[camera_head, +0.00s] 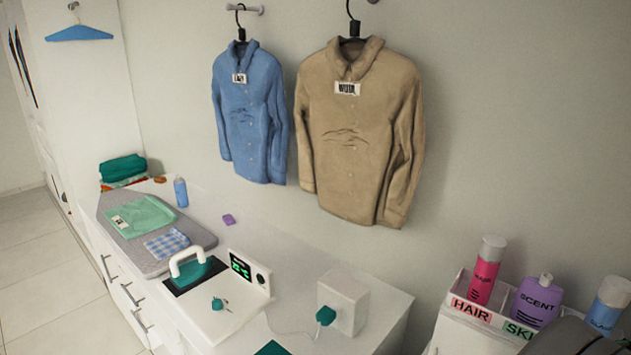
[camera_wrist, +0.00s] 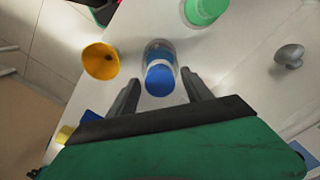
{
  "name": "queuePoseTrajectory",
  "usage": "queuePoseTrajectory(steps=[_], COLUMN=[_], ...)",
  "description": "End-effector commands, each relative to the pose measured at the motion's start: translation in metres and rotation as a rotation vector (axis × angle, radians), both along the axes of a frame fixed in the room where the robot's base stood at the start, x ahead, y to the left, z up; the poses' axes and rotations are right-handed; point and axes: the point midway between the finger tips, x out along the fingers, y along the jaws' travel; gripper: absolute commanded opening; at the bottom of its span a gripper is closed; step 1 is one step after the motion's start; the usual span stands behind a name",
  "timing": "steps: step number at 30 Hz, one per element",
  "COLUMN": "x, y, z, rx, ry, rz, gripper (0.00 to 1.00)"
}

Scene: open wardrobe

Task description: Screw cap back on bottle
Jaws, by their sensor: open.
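In the wrist view a clear bottle with a blue band (camera_wrist: 158,55) stands on a white surface. A round blue piece, which looks like its cap (camera_wrist: 160,80), shows at its near end. I cannot tell whether it is screwed on. My gripper (camera_wrist: 160,75) is open, with one dark finger on each side of the bottle. Gaps show between the fingers and the bottle, so it does not look gripped. I cannot make out this bottle or my gripper in the head view.
In the wrist view a yellow funnel-like piece (camera_wrist: 101,61) is left of the bottle. A green round container (camera_wrist: 205,10) and a grey knob (camera_wrist: 289,55) are to the right. In the head view several bottles, one pink (camera_head: 484,272), stand in a white labelled box (camera_head: 484,321).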

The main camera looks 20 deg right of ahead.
Motion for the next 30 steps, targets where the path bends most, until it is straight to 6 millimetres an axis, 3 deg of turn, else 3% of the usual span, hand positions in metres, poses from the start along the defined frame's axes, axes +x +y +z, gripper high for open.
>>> queuePoseTrajectory(steps=[16, 20, 30], x=[0.0, 0.0, 0.0], y=[0.0002, 0.0001, 0.0001], z=[0.0003, -0.0001, -0.0001], rx=[0.0, 0.0, 0.0], ry=[0.0, 0.0, 0.0], rz=[1.106, 1.185, 1.181], gripper=[0.58, 0.58, 0.58])
